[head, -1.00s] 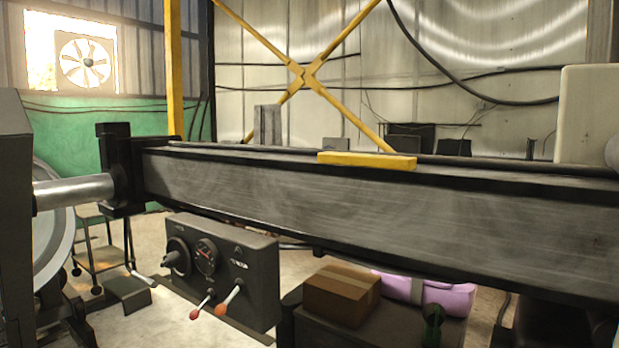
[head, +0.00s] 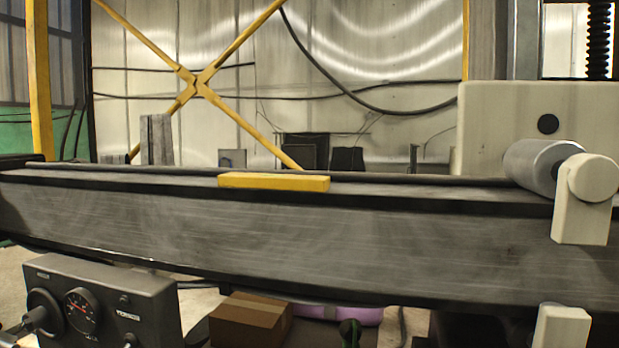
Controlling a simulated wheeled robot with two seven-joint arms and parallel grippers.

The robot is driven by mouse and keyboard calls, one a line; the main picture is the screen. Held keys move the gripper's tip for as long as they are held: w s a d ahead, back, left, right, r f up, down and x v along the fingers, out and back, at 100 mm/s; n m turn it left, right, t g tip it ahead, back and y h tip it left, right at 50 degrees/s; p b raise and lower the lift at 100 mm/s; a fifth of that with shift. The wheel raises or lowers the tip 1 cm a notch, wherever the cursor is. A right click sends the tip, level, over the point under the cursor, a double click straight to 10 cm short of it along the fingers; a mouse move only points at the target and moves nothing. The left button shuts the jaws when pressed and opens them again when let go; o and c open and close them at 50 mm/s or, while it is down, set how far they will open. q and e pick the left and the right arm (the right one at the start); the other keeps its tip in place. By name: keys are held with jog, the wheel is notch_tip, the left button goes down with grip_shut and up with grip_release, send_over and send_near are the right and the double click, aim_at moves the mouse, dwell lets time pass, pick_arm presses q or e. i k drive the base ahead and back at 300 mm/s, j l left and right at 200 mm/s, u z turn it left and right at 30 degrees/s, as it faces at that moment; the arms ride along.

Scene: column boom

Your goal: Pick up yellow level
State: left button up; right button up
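The yellow level (head: 274,181) is a flat yellow bar. It lies lengthwise along the top of the long grey boom (head: 300,238), a little left of the middle of the head view. Its front side and top show, and nothing covers it. Neither of my grippers shows in the head view.
A beige housing (head: 500,125) and a grey roller (head: 535,166) with a beige bracket (head: 582,205) stand at the boom's right. Below the boom are a control panel (head: 120,305) with a gauge, a cardboard box (head: 250,322) and a pinkish-purple object (head: 365,316).

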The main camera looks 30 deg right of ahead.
aim_at(262, 181)
jog(key=i+j+z, duration=0.15)
jog(key=z, duration=0.3)
jog(key=i+j+z, duration=0.2)
jog(key=z, duration=0.3)
jog(key=i+j+z, duration=0.1)
jog(key=j+z, duration=0.2)
jog(key=z, duration=0.15)
jog(key=j+z, duration=0.3)
jog(key=z, duration=0.15)
jog(key=j+z, duration=0.35)
jog(key=z, duration=0.15)
jog(key=j+z, duration=0.65)
jog(key=z, duration=0.25)
jog(key=k+l, duration=0.05)
